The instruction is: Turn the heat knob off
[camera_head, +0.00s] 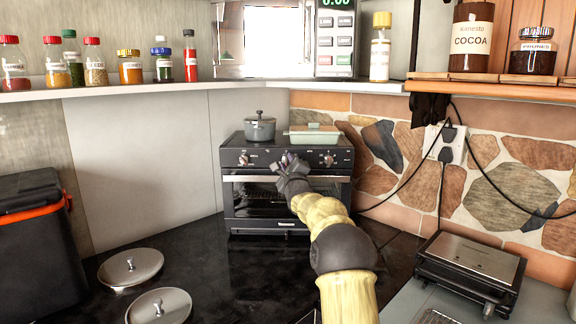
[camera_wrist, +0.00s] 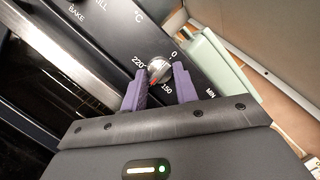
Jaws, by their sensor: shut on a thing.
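The heat knob (camera_wrist: 159,68) is a silver knob on the black front panel of the small oven (camera_head: 285,204). In the wrist view, 220, 0 and 150 are printed around it, with °C nearby. A bit of red shows at its lower edge, but I cannot tell the exact setting. My gripper (camera_wrist: 160,80) has its two purple fingers on either side of the knob, shut on it. In the head view my gripper (camera_head: 290,164) is at the middle of the oven panel and hides this knob.
Two other knobs flank it, one left (camera_head: 245,158) and one right (camera_head: 328,160). A grey pot (camera_head: 260,128) and a pale green dish (camera_head: 314,133) stand on the oven. Two lids (camera_head: 130,268) lie on the dark counter. A grill (camera_head: 470,268) stands at right; cables hang near the oven.

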